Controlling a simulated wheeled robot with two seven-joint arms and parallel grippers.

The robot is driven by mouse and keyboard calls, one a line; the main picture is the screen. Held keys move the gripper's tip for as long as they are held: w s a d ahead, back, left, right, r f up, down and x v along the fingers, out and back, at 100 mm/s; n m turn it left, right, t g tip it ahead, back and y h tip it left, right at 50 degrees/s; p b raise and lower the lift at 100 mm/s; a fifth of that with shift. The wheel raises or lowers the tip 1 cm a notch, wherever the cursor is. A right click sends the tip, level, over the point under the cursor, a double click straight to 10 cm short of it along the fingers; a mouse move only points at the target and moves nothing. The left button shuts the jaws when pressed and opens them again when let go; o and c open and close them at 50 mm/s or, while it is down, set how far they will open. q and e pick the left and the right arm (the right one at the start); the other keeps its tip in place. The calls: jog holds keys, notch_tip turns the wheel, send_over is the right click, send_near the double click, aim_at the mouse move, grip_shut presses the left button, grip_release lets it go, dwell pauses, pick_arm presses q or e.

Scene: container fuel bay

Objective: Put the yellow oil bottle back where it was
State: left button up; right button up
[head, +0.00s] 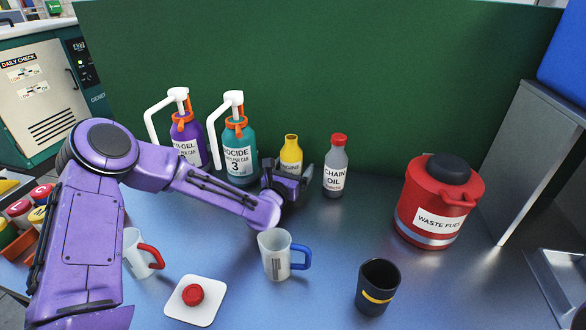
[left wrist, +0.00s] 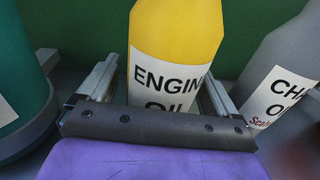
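The yellow oil bottle (head: 291,152) stands upright at the back of the bench, between the teal pump bottle and the grey chain oil bottle. My left gripper (head: 288,180) reaches in low from the front with a finger on each side of it. In the left wrist view the yellow bottle (left wrist: 175,45), labelled engine oil, fills the space between the fingers (left wrist: 160,95). A narrow gap shows beside the left finger, so the gripper looks open around it. The bottle's base is hidden behind the gripper. My right gripper is not in view.
Close by stand the teal pump bottle (head: 239,150), purple pump bottle (head: 187,143) and grey chain oil bottle (head: 335,170). In front are a blue-handled mug (head: 275,258), red-handled mug (head: 137,253), black cup (head: 377,285) and red button (head: 193,295). A red waste can (head: 437,205) stands right.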

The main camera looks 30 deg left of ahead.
pick_arm(q)
jog(key=shift+r, duration=0.25)
jog(key=s, duration=0.4)
jog(key=s+p, duration=0.1)
jog(key=s, duration=0.3)
jog(key=s+d, duration=0.1)
jog(key=s, duration=0.3)
jog(key=shift+d+p, duration=0.1)
jog(key=shift+p, duration=0.3)
